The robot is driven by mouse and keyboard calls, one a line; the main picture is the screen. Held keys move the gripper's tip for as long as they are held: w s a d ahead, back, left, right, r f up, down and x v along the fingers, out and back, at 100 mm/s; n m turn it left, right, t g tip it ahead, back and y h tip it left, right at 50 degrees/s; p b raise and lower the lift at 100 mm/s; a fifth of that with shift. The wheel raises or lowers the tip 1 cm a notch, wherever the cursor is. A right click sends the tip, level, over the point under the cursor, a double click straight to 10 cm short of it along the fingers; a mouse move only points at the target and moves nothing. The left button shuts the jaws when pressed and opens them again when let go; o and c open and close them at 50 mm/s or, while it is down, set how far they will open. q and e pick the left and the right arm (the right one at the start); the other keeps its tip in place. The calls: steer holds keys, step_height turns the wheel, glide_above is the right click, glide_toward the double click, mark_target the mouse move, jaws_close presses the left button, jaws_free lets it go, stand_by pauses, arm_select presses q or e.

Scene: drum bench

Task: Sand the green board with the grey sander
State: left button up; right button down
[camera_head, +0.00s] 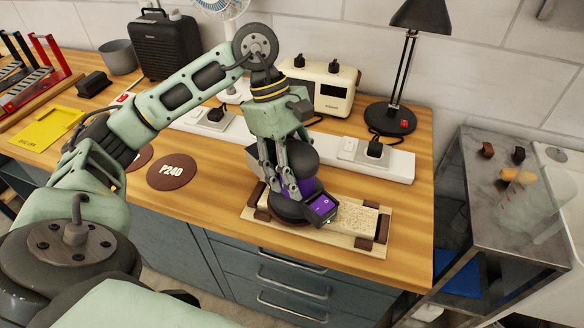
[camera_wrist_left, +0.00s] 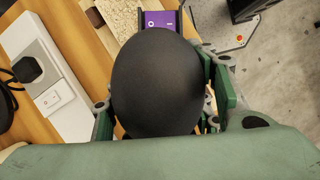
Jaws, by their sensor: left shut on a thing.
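A dark grey sander (camera_head: 289,208) with a purple end (camera_head: 322,206) stands on the left part of a pale, speckled board (camera_head: 357,217). The board looks cream, not green; the sander hides its left part. It lies on a light wooden base with brown blocks around it. My left gripper (camera_head: 284,180) comes down from above and is shut on the sander. In the left wrist view the sander's dark rounded top (camera_wrist_left: 157,85) fills the middle between the green fingers, and a corner of the board (camera_wrist_left: 120,12) shows beyond. My right gripper is not in view.
A brown P240 disc (camera_head: 172,171) lies left of the board. White power strips (camera_head: 400,165), a cream box with knobs (camera_head: 322,90) and a black lamp (camera_head: 390,118) stand behind. The bench's front edge is close to the board. A metal side table (camera_head: 500,205) stands right.

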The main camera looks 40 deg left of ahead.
arm_select(q)
steer(key=shift+w+d, duration=0.15)
steer(key=shift+d, duration=0.55)
steer(key=shift+w+d+r, duration=0.1)
steer(key=shift+w+d, duration=0.25)
steer(key=shift+d, duration=0.45)
steer(key=shift+w+d+r, duration=0.1)
steer(key=shift+w+d, duration=0.2)
steer(key=shift+d, duration=0.75)
steer(key=shift+w+d+f, duration=0.15)
steer(key=shift+d, duration=0.65)
steer(key=shift+w+d+f, duration=0.1)
steer(key=shift+w+d, duration=0.05)
steer(key=shift+d, duration=0.75)
steer(key=shift+w+d+r, duration=0.1)
steer(key=shift+w+d, duration=0.25)
steer(key=shift+d, duration=0.5)
steer(key=shift+w+d+r, duration=0.1)
steer(key=shift+w+d, duration=0.2)
steer(key=shift+d, duration=0.65)
